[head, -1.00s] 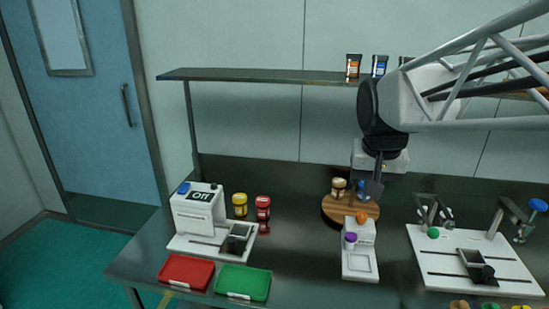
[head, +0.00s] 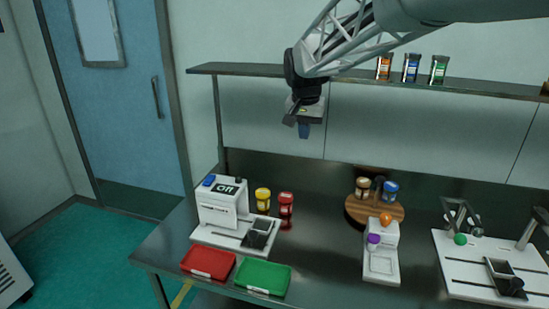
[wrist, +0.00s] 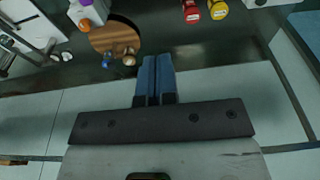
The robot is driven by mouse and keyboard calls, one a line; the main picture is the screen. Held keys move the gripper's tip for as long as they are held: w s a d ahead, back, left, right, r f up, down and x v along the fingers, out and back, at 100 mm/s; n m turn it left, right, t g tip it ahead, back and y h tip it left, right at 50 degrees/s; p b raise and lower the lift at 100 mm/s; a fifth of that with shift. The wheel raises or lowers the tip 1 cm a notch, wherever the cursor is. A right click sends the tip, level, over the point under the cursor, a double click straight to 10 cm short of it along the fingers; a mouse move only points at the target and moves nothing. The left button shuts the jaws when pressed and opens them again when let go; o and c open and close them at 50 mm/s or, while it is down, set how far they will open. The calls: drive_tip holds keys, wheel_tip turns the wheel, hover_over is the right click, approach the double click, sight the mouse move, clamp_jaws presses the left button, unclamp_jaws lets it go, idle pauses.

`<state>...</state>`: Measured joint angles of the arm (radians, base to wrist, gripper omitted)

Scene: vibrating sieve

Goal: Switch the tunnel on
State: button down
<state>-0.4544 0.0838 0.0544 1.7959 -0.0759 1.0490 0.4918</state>
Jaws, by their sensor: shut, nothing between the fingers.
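The white boxy machine (head: 223,212), which I take to be the tunnel, stands at the left of the bench in the head view. Its small dark display (head: 229,189) reads "Off", and a blue button (head: 209,180) sits on its top left. My gripper (head: 304,131) hangs in the air in front of the wall, below the shelf, up and to the right of the machine and clear of it. In the wrist view its blue fingers (wrist: 156,60) are shut together with nothing between them. The machine is not clearly seen in the wrist view.
A yellow jar (head: 263,200) and a red jar (head: 286,204) stand right of the machine. A red tray (head: 190,270) and a green tray (head: 245,281) lie in front. A wooden board (head: 356,212) with jars and a white device (head: 381,266) stand further right. The shelf (head: 280,73) runs above.

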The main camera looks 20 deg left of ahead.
drive_tip(key=w+a+f, duration=0.2)
drive_tip(key=w+a, duration=0.1)
drive_tip(key=a, duration=0.6)
drive_tip(key=w+a+f, duration=0.2)
drive_tip(key=w+a, duration=0.2)
drive_tip(key=a, duration=0.5)
hover_over(211, 176)
drive_tip(key=s, duration=0.2)
wheel_tip(211, 176, down, 7)
drive_tip(key=shift+s, duration=0.2)
drive_tip(key=shift+f, duration=0.15)
drive_tip(key=f, duration=0.4)
drive_tip(key=w+f, duration=0.1)
drive_tip(key=f, duration=0.4)
drive_tip(key=w+f, duration=0.1)
drive_tip(key=f, duration=0.3)
drive_tip(key=shift+w+f, duration=0.1)
drive_tip(key=shift+f, duration=0.2)
